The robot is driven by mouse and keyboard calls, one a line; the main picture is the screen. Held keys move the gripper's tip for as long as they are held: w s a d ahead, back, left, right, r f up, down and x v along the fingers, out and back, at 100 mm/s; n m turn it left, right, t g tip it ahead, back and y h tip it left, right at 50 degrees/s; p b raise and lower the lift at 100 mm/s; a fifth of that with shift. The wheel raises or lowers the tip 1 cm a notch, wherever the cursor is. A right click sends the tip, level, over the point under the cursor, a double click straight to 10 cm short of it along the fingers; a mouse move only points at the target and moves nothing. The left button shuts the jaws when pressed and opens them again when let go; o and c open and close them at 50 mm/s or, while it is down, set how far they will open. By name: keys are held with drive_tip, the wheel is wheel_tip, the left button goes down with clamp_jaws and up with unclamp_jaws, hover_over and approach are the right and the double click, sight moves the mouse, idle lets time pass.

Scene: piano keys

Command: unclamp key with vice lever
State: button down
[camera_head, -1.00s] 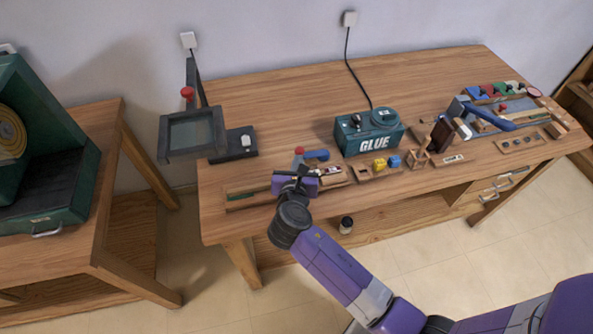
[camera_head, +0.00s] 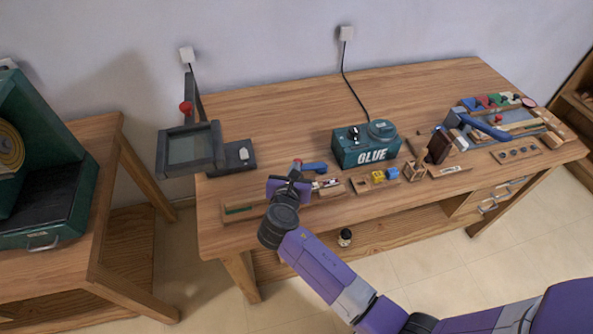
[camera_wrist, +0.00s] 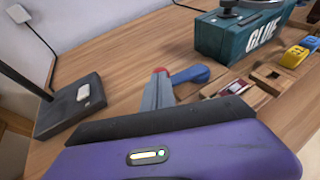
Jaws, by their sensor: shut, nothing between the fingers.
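A blue handle (camera_head: 314,167) with a red end (camera_head: 298,163) sits near the table's front left. The blue handle also shows in the wrist view (camera_wrist: 193,73). A longer blue lever (camera_head: 485,127) on a grey block stands at the right; I cannot tell from the frames which is the vice lever. My gripper (camera_head: 292,176) is shut and empty, just in front of the red end. In the wrist view my gripper (camera_wrist: 159,78) reaches close to the red end; whether they touch is unclear. I cannot make out a clamped key; my gripper hides part of this area.
A green glue box (camera_head: 366,148) stands behind and to the right. A tray with yellow and blue blocks (camera_head: 376,179) lies right of my gripper. A dark framed device (camera_head: 190,148) stands at the left end. The table's back left is clear.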

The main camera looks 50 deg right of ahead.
drive_tip(key=w+m+g, duration=0.1)
drive_tip(key=w+d+m+g+h+b, duration=0.1)
drive_tip(key=m+g, duration=0.1)
drive_tip(key=shift+w+d, duration=0.1)
drive_tip(key=shift+w, duration=0.3)
drive_tip(key=m+g, duration=0.1)
drive_tip(key=w+d+m+g+b, duration=0.1)
drive_tip(key=d+m+g+h, duration=0.1)
drive_tip(key=g, duration=0.1)
drive_tip(key=shift+w, duration=0.4)
drive_tip(key=shift+d+f+m+b, duration=0.1)
drive_tip(key=shift+d+m+b, duration=0.1)
drive_tip(key=shift+m+b, duration=0.15)
drive_tip(key=shift+w+d+g+b, duration=0.35)
drive_tip(key=shift+w+d, duration=0.35)
drive_tip(key=shift+d, duration=0.35)
drive_tip(key=shift+w+d+m+g, duration=0.2)
drive_tip(key=shift+d+m+g, duration=0.2)
drive_tip(key=shift+m+g, duration=0.15)
drive_tip(key=shift+d+g, duration=0.2)
drive_tip(key=shift+g, duration=0.1)
drive_tip(key=shift+w+d, duration=0.1)
drive_tip(key=shift+d, duration=1.7)
